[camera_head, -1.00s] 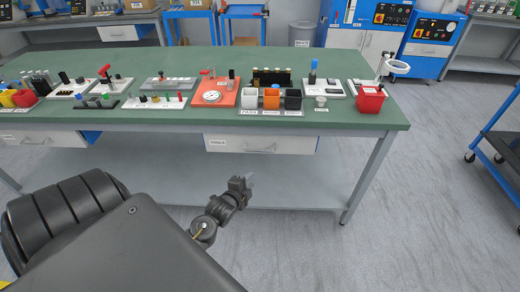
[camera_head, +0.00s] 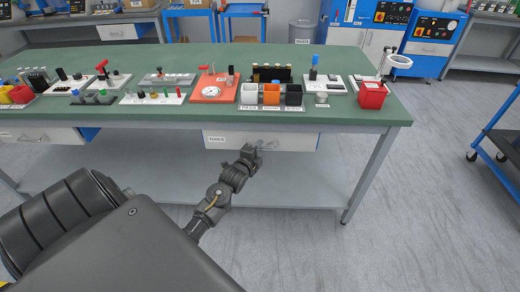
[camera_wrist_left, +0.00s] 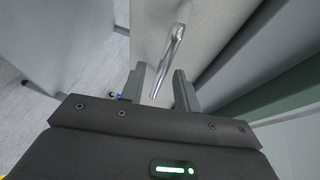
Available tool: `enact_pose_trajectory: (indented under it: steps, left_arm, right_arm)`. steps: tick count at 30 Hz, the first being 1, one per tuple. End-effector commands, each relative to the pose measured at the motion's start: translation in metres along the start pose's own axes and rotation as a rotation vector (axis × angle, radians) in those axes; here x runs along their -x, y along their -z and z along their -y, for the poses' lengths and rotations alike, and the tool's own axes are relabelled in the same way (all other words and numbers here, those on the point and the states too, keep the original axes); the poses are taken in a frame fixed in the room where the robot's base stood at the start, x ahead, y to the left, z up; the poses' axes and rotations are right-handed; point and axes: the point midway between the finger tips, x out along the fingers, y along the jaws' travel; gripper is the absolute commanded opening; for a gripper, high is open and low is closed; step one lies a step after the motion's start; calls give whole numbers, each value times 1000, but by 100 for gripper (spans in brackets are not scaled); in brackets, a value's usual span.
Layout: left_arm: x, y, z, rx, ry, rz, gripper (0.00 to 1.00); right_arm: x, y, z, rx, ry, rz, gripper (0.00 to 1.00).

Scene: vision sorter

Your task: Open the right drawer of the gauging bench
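The gauging bench (camera_head: 350,122) has a green top and grey legs. Its right drawer (camera_head: 296,139) has a white front with a "TOOLS" label and looks shut. My left gripper (camera_head: 252,152) is in front of this drawer, left of its middle, and hides part of the front. In the left wrist view the gripper (camera_wrist_left: 160,88) has its two fingers apart. The drawer's metal bar handle (camera_wrist_left: 170,60) lies between and just beyond the fingertips. I cannot tell whether the fingers touch it. My right gripper is in neither view.
The left drawer (camera_head: 40,136) is on the same bench. A lower shelf (camera_head: 300,186) runs beneath. Open floor lies in front; a blue cart (camera_head: 500,135) stands at right.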

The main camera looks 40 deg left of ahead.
Motion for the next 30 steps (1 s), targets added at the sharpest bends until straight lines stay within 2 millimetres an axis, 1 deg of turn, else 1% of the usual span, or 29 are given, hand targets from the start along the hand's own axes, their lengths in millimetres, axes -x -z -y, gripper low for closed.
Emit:
enact_pose_trajectory:
  steps: [1,5,14,21,30]
  left_arm:
    - [-6,0,0,0,1,0,32]
    - [-13,0,0,0,0,-1,32]
    - [-15,0,0,0,0,-1,32]
    - [-14,0,0,0,-1,-1,0]
    - [-14,1,0,0,-1,-1,0]
  right_arm:
    - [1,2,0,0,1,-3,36]
    - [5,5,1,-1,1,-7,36]
    - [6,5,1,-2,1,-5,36]
    - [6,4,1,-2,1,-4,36]
    - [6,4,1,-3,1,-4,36]
